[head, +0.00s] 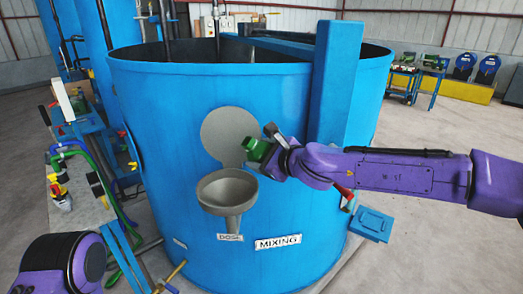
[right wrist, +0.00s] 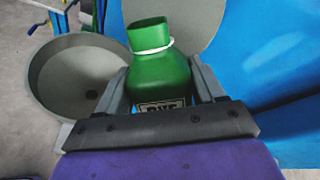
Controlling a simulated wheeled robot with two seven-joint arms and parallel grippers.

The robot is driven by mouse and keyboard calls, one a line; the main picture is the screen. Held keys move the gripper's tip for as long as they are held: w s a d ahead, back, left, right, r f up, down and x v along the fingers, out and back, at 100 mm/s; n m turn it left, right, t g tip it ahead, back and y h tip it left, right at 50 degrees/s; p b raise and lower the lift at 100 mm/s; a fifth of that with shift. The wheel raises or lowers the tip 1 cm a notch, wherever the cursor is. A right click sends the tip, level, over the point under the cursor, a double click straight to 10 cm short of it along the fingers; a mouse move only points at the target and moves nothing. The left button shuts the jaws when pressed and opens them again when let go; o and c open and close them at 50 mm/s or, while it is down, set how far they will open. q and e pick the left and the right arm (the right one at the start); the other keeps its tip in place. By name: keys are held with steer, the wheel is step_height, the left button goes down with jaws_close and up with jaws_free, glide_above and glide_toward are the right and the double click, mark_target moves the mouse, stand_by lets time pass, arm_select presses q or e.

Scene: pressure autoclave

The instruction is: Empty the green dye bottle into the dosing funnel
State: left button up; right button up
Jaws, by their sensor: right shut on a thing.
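The green dye bottle (head: 257,152) is held between the fingers of my right gripper (head: 270,152), just above and to the right of the dosing funnel's rim in the head view. In the right wrist view the bottle (right wrist: 160,80) shows a white ring at its neck and a partly hidden label. Its neck end points up and slightly left there. No liquid is seen coming out. The grey dosing funnel (head: 228,192) is fixed to the blue tank's front, above a "DOSE" label. Its wide bowl (right wrist: 50,85) is left of the bottle in the right wrist view. My left gripper is not in view.
The large blue tank (head: 170,130) fills the middle, with a round grey plate (head: 228,133) behind the funnel. A blue upright post (head: 338,90) and a small blue box (head: 371,224) are on its right side. A bench with hoses (head: 88,205) stands left.

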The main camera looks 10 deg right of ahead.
steer(key=shift+d+f+n+h+p, duration=0.15)
steer(key=shift+n+h+p, duration=0.4)
steer(key=shift+p, duration=0.75)
steer(key=shift+d+n+h+p, duration=0.1)
steer(key=shift+n+h+p, duration=0.4)
steer(key=shift+p, duration=0.8)
steer(key=shift+f, duration=0.1)
steer(key=shift+f+n+h+p, duration=0.15)
steer(key=shift+n+h+p, duration=0.2)
steer(key=shift+n+p, duration=0.35)
steer(key=shift+f+n+h+p, duration=0.3)
steer(key=shift+h+p, duration=0.2)
steer(key=shift+p, duration=0.35)
steer(key=shift+a+f+n+h+p, duration=0.2)
steer(key=shift+f+n+h+p, duration=0.7)
steer(key=shift+p, duration=0.55)
steer(key=shift+a+r+n+h+p, duration=0.15)
steer(key=shift+r+n+h+p, duration=0.25)
steer(key=shift+p, duration=0.6)
steer(key=shift+a+r+n+h+p, duration=0.15)
steer(key=shift+r+n+h+p, duration=0.1)
steer(key=shift+h+p, duration=0.25)
steer(key=shift+s+a+r+n+h, duration=0.1)
steer(key=shift+a+r+n+h, duration=0.3)
steer(key=shift+n+h, duration=0.3)
